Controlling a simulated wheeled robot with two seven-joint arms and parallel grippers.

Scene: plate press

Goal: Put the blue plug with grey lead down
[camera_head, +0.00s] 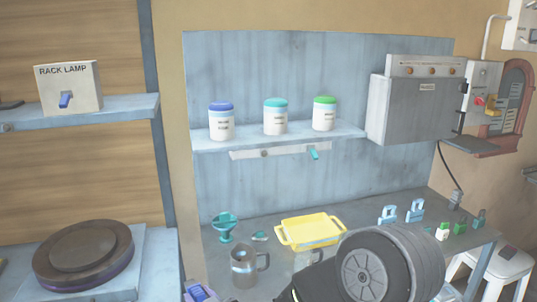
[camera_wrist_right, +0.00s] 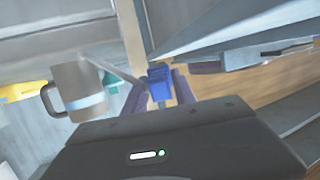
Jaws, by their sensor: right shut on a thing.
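My right gripper (camera_wrist_right: 163,92) is shut on the blue plug (camera_wrist_right: 160,80), which sits between its two purple-grey fingers in the right wrist view. A grey lead (camera_wrist_right: 121,69) runs from the plug up and to the left. My left gripper is not in view.
A yellow tray (camera_head: 310,231), a grey mug (camera_head: 245,266) and a teal cup (camera_head: 224,228) stand on the bench. A round brown plate (camera_head: 84,256) sits at left. A blue-violet object (camera_head: 200,292) is cut off below.

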